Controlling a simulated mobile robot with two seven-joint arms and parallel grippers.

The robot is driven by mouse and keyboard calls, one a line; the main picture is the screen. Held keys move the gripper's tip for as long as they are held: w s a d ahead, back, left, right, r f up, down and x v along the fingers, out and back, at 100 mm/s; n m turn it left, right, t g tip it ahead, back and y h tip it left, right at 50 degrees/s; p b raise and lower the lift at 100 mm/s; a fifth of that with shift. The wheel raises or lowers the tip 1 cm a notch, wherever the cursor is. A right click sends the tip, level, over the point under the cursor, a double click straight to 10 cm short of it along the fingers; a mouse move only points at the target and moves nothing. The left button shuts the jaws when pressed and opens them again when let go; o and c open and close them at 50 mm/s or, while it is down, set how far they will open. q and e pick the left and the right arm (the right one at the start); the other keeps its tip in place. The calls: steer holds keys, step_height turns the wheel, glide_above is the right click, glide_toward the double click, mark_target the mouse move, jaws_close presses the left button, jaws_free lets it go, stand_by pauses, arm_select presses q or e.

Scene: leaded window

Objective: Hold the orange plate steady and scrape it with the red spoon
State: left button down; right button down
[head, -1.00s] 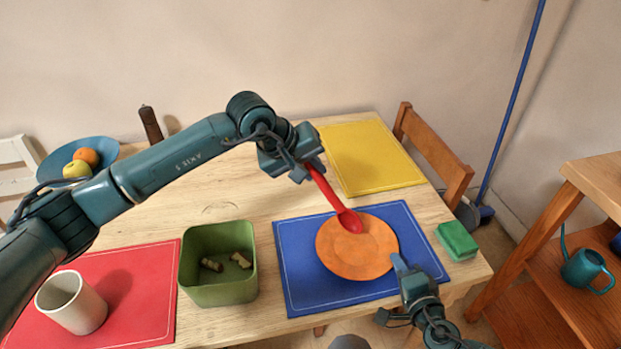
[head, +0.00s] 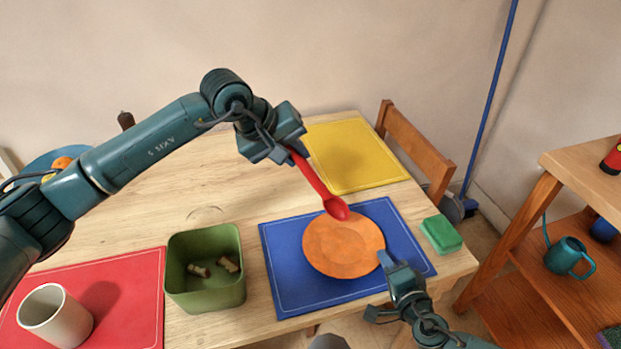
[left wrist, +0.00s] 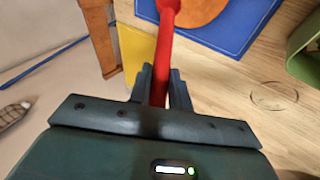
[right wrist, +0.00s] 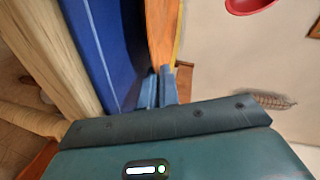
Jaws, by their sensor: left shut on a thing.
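The orange plate (head: 343,248) is over the blue mat (head: 283,290). My right gripper (head: 386,260) is at the plate's near right rim. In the right wrist view its fingers (right wrist: 160,88) are close together with the plate's rim (right wrist: 162,30) between them. My left gripper (head: 293,148) is shut on the handle of the red spoon (head: 316,181), which also shows between the fingers in the left wrist view (left wrist: 162,60). The spoon slants bowl-down near the plate's far rim. The right wrist view shows the spoon bowl (right wrist: 250,4) well apart from the plate.
A green bin (head: 206,297) with several brown scraps stands left of the mat. A green sponge (head: 441,235) lies to the right. A white cup (head: 55,315) stands on the red mat (head: 130,300). A yellow mat (head: 352,155) behind is bare. A chair (head: 415,143) stands beyond.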

stand_by(0.4)
steer(key=c, duration=1.6)
jaws_free()
steer(key=v, duration=1.2)
